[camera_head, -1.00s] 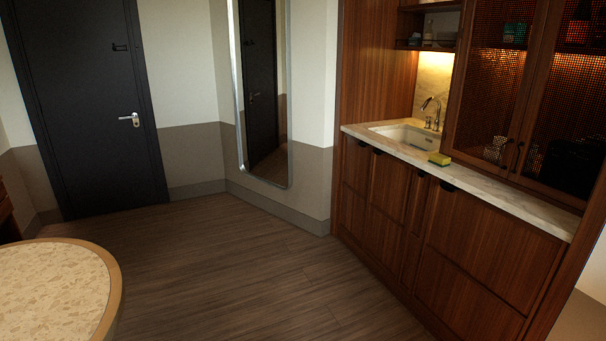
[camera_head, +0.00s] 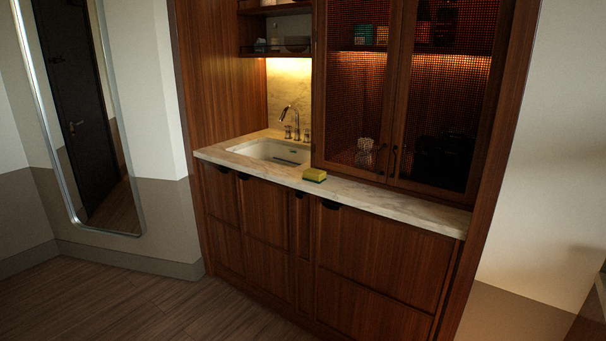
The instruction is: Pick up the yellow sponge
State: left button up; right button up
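The yellow sponge (camera_head: 315,174) lies on the light marble counter (camera_head: 375,193), near its front edge and just right of the sink (camera_head: 271,151). It has a dark green layer. Nothing touches it from above. Neither of my grippers shows in the head view.
Wooden cabinets (camera_head: 262,212) stand below the counter. A mesh-door cabinet (camera_head: 400,97) rises from the counter's back right. A faucet (camera_head: 291,120) stands behind the sink. A tall mirror (camera_head: 86,120) is at the left. The wood floor (camera_head: 150,300) in front looks clear.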

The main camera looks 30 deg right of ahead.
aim_at(312, 175)
jog(key=i+l+z, duration=0.1)
jog(key=i+z, duration=0.5)
jog(key=z, duration=0.15)
jog(key=i+z, duration=0.4)
jog(key=k+j, duration=0.05)
